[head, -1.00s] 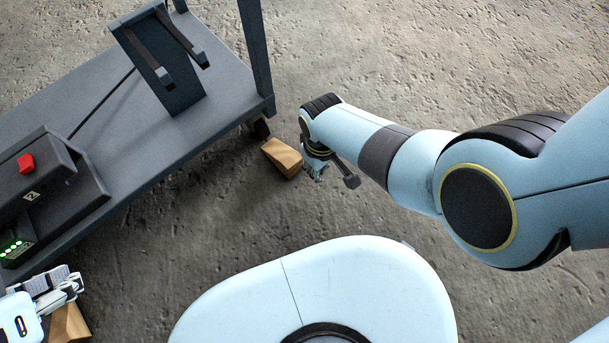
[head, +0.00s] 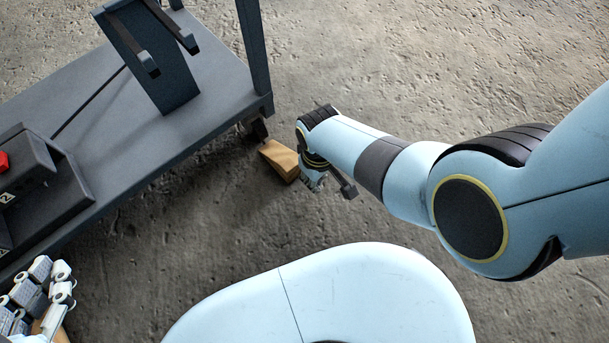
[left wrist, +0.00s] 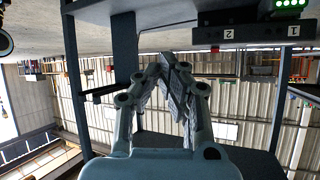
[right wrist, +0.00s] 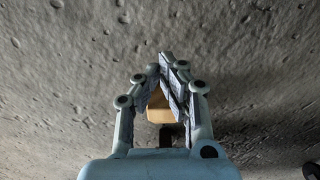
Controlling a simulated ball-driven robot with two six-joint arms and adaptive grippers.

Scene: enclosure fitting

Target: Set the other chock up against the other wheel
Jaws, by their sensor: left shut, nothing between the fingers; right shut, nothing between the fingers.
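A wooden chock (head: 277,158) lies on the floor by a dark wheel (head: 257,130) under the near corner of the cart; I cannot tell if they touch. My right gripper (head: 312,184) is shut and empty, just right of this chock. In the right wrist view its fingertips (right wrist: 168,68) are together, with the chock (right wrist: 158,108) partly hidden behind them. A second wooden chock (head: 60,335) is at the lower left, mostly hidden by my left gripper (head: 40,290). That gripper is shut and empty; its closed fingertips show in the left wrist view (left wrist: 170,65).
The grey cart shelf (head: 215,85) fills the upper left, with a dark upright bracket (head: 160,70) and a dark box (head: 30,180) on it. A cart post (head: 255,55) rises at its right corner. Concrete floor (head: 420,70) is clear at the upper right.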

